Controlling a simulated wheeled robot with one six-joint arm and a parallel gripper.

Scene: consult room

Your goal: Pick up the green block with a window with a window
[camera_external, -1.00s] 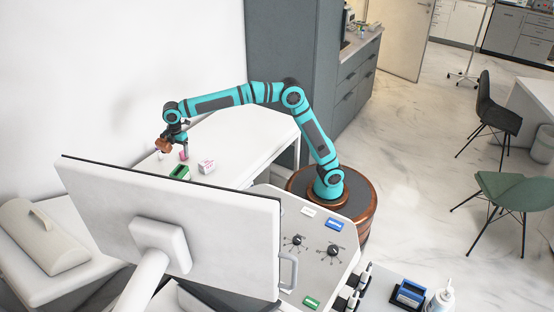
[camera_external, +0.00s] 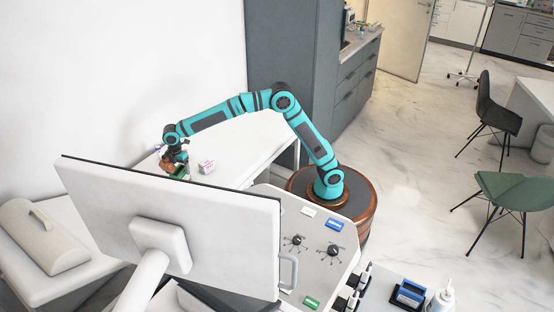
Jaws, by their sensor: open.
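The green block (camera_external: 181,177) stands on the white table (camera_external: 243,145), just behind the top edge of the big monitor. Its window is too small and covered to make out. My gripper (camera_external: 174,168) is open and low over the block, hiding most of it. I cannot tell whether the fingers are around the block or only above it.
A small white box with pink print (camera_external: 207,167) stands close to the right of the gripper. The white monitor (camera_external: 175,225) hides the near part of the table. The table's right half is clear. A white wall (camera_external: 150,60) rises behind.

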